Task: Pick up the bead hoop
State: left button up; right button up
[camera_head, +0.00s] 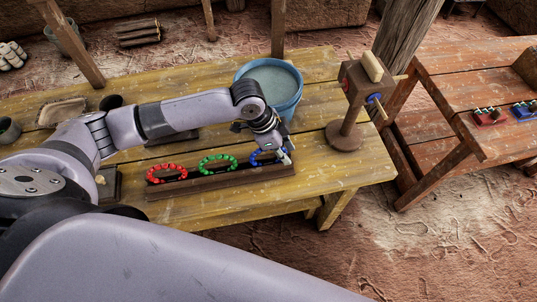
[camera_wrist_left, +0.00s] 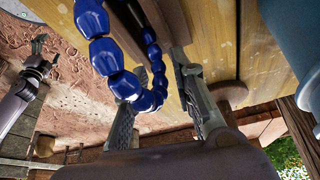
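A blue bead hoop (camera_head: 262,158) stands at the right end of a dark wooden rack (camera_head: 222,181), beside a green bead hoop (camera_head: 217,163) and a red bead hoop (camera_head: 167,173). My left gripper (camera_head: 286,157) is at the blue hoop and partly covers it. In the left wrist view, the blue beads (camera_wrist_left: 107,56) run down between the two spread fingers of my left gripper (camera_wrist_left: 158,92). The fingers look apart, with space beside the beads. My right gripper (camera_wrist_left: 40,58) shows small at the left of that view; its finger state is unclear.
A blue bucket of water (camera_head: 270,80) stands just behind the left gripper. A wooden stand with pegs (camera_head: 346,134) is to the right on the yellow table (camera_head: 330,180). A reddish table (camera_head: 480,75) with more bead items is farther right.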

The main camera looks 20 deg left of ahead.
pick_arm(q)
grip_shut()
jog(key=shift+r, duration=0.1)
dwell(0.3)
notch_tip(320, 180, up, 20)
jog(key=b, duration=0.1)
dwell(0.3)
